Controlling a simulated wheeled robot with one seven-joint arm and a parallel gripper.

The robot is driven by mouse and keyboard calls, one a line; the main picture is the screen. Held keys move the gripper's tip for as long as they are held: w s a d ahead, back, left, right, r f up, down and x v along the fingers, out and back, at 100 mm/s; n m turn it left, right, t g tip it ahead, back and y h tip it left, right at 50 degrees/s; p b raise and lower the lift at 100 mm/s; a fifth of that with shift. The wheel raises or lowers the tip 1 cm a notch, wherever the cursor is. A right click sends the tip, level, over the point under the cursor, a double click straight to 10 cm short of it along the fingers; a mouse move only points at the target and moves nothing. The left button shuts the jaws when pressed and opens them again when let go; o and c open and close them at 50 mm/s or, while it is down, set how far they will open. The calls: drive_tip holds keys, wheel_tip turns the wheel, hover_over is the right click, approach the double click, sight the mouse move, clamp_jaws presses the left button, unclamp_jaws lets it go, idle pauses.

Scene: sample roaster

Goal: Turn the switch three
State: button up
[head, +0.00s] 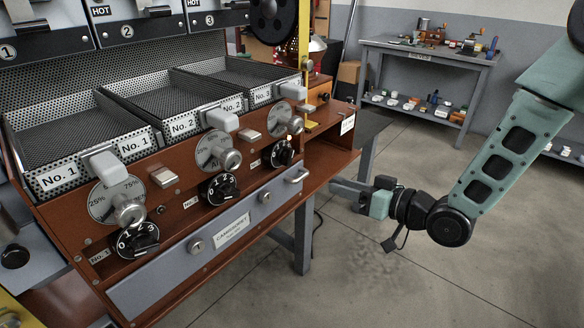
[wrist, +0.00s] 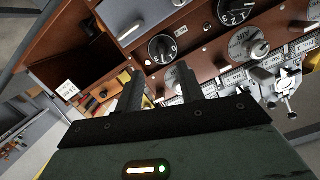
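Switch three is a black round knob with white numerals (head: 283,153) on the brown front panel, below the No. 3 dial (head: 280,118). It also shows in the wrist view (wrist: 162,48), just beyond my fingertips. My gripper (head: 338,190) is to the right of the panel in the head view, over the floor and apart from the knob. In the wrist view my gripper (wrist: 160,70) has its two dark fingers spread with a gap between them, and nothing is held. The fingers hide part of the panel around the knob.
Similar knobs for No. 2 (head: 221,188) and No. 1 (head: 137,238) sit to the left. A grey drawer front (head: 215,232) with a handle (head: 296,176) lies below. A brown shelf (head: 335,158) juts out at the right.

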drive_tip(key=d+t+y, duration=0.1)
drive_tip(key=p, duration=0.1)
approach(292, 159)
drive_tip(key=shift+m, duration=0.4)
drive_tip(key=x, duration=1)
drive_tip(key=shift+s+r, duration=0.1)
clamp_jaws()
